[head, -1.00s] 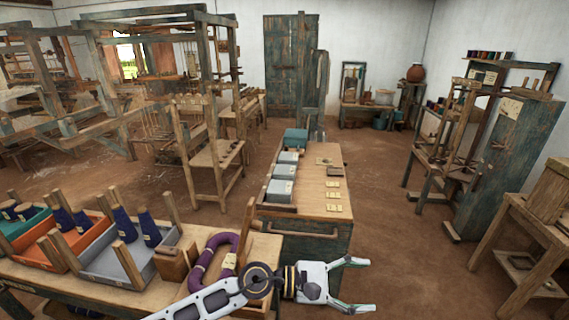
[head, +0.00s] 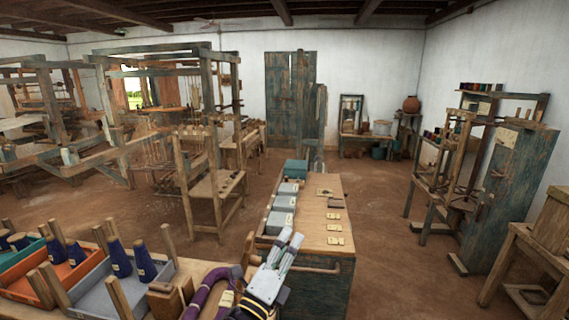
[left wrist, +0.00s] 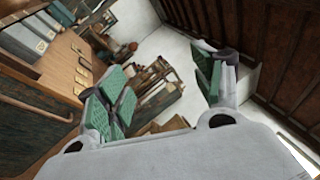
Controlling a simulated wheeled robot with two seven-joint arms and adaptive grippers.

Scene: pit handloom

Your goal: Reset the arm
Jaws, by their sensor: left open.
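My left gripper (head: 289,249) shows at the bottom middle of the head view, in front of the near end of the wooden bench (head: 322,228). Its fingers point up and away, and nothing shows between them. In the left wrist view my left gripper (left wrist: 165,85) has its green-padded fingers spread wide apart and empty. My right gripper is in neither view.
A near table with cones of blue yarn (head: 143,260) in trays and a purple hank (head: 205,295) fills the lower left. Grey boxes (head: 281,204) stand on the bench. Wooden loom frames stand left, a cabinet (head: 510,195) right. Open floor (head: 400,270) lies between bench and cabinet.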

